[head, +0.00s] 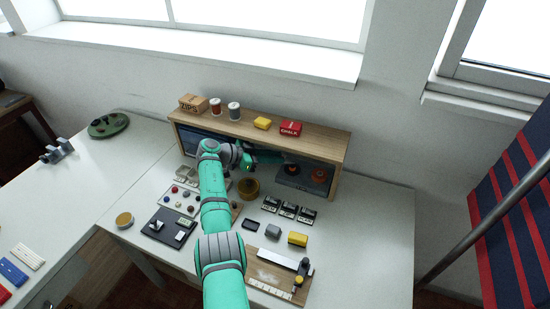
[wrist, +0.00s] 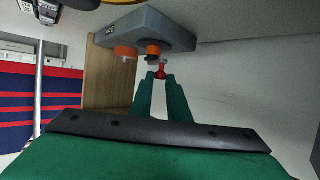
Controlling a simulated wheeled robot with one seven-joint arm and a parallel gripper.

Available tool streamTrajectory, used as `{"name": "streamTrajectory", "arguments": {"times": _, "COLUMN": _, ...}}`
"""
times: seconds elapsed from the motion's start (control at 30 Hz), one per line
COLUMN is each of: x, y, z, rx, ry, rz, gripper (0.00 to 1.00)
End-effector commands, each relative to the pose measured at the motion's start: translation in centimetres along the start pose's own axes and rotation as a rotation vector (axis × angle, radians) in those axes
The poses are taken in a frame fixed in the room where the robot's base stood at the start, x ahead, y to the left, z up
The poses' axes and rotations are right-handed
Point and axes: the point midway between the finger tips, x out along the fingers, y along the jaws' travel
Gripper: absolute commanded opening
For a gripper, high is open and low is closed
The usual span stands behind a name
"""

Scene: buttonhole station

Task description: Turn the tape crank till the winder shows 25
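The tape winder is a grey box under the wooden shelf, in the head view (head: 305,184) with two round orange parts. In the wrist view the grey winder (wrist: 178,27) shows at the top, with orange parts and a small dark label; no number is readable. The crank's small red handle (wrist: 161,73) stands in front of an orange part. My gripper (wrist: 161,77) has its green fingers a narrow gap apart, one on each side of the red handle, which seems to fill the gap. In the head view my gripper (head: 268,158) reaches in under the shelf, left of the winder.
The shelf (head: 335,143) roofs the winder closely, with a side wall at right. On it stand a ZIPS box (head: 193,103), spools, a yellow block and a red CHALK box (head: 291,128). Small black boxes (head: 288,210) and a brown round pot (head: 249,188) stand in front.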

Motion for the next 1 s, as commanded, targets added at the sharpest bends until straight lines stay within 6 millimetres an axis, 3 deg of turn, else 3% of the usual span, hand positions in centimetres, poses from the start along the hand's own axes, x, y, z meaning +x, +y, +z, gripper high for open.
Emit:
{"name": "streamTrajectory", "arguments": {"times": 0.03, "x": 0.3, "y": 0.2, "z": 0.2, "rx": -0.002, "ry": -0.003, "rz": 0.006, "gripper": 0.25}}
{"name": "streamTrajectory", "arguments": {"times": 0.07, "x": 0.3, "y": 0.2, "z": 0.2, "rx": -0.002, "ry": -0.003, "rz": 0.006, "gripper": 0.32}}
{"name": "streamTrajectory", "arguments": {"times": 0.47, "x": -0.6, "y": 0.0, "z": 0.1, "rx": -0.001, "ry": -0.001, "rz": 0.001, "gripper": 0.32}}
{"name": "streamTrajectory", "arguments": {"times": 1.0, "x": -9.3, "y": 0.0, "z": 0.1, "rx": -0.001, "ry": -0.002, "rz": 0.001, "gripper": 0.32}}
